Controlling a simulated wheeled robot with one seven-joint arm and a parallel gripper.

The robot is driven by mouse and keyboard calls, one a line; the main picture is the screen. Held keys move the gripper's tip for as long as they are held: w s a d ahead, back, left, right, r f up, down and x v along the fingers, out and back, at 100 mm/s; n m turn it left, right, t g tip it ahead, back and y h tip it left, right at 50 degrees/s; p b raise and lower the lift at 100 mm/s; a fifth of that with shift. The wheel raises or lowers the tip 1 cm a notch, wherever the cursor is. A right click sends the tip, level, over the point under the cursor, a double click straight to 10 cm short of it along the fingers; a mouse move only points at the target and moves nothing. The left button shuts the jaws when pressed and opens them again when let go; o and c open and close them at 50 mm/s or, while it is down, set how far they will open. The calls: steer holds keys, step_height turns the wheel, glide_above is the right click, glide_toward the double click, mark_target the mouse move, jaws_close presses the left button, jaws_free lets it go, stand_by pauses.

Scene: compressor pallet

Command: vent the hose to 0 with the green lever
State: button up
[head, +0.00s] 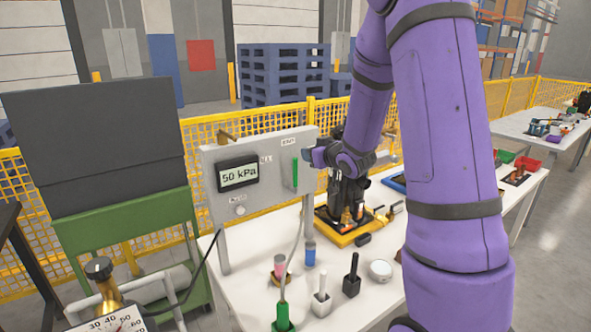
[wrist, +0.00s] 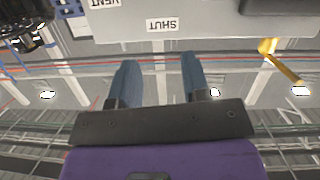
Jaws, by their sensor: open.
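The green lever (head: 295,175) hangs upright on the right side of the grey panel (head: 215,160). The panel's display (head: 238,175) reads 50 kPa. A pale hose (head: 292,250) runs down from the lever's side of the panel to a green fitting (head: 283,318). My gripper (head: 309,157) is at the panel's right edge, close to the lever; I cannot tell whether it touches. In the wrist view its two fingers (wrist: 160,62) are apart with nothing between them. Upside-down SHUT (wrist: 162,24) and VENT (wrist: 103,3) labels show beyond them; the lever does not show there.
A brass fitting (wrist: 283,62) juts from the panel edge in the wrist view. On the white table are a yellow tray (head: 345,236), black and white holders (head: 351,284), a round white tub (head: 381,270) and small cylinders (head: 310,255).

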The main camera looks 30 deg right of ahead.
mark_target(297, 169)
step_height(297, 169, down, 9)
steer(key=d+n+t+y, duration=0.1)
steer(key=d+t+y, duration=0.1)
steer(key=d+y, duration=0.15)
steer(key=shift+y, duration=0.35)
steer(key=x, duration=0.7)
steer(key=a+x, duration=0.1)
steer(key=x, duration=0.3)
steer(key=shift+s, duration=0.15)
jaws_close()
